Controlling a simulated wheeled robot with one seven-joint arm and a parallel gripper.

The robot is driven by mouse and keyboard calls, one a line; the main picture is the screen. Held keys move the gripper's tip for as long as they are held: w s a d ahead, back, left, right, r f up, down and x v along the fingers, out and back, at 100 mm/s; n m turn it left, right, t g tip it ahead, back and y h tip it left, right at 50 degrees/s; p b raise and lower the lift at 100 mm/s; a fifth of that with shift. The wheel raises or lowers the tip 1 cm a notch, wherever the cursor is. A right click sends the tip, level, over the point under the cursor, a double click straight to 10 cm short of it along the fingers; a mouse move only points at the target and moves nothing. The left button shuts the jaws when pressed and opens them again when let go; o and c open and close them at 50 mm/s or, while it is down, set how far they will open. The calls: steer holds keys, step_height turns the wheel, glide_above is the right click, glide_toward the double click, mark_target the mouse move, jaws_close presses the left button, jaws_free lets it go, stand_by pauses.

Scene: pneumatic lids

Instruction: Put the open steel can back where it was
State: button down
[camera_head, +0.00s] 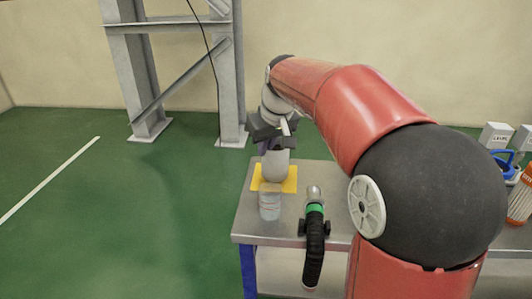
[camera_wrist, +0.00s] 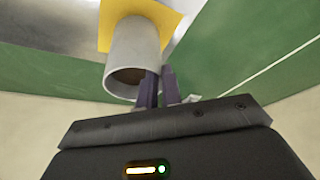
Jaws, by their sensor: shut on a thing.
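An open steel can (camera_head: 275,165), pale grey and round, is at my gripper (camera_head: 275,142) over the yellow square (camera_head: 290,182) on the bench. In the wrist view the open can (camera_wrist: 134,48) shows its dark mouth towards the camera. The dark purple fingers of my gripper (camera_wrist: 158,88) are closed at the right side of its rim. The can's lower end overlaps the yellow square (camera_wrist: 172,22); I cannot tell whether it touches it. The can looks about upright in the head view.
A pale, glassy cylinder (camera_head: 270,207) stands just in front of the yellow square. White boxes (camera_head: 496,136) and an orange ribbed thing (camera_head: 520,203) are far right.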

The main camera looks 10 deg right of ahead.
steer(key=shift+f, duration=0.55)
steer(key=shift+f, duration=0.2)
steer(key=c, duration=1.6)
jaws_free()
steer(key=shift+r, duration=0.15)
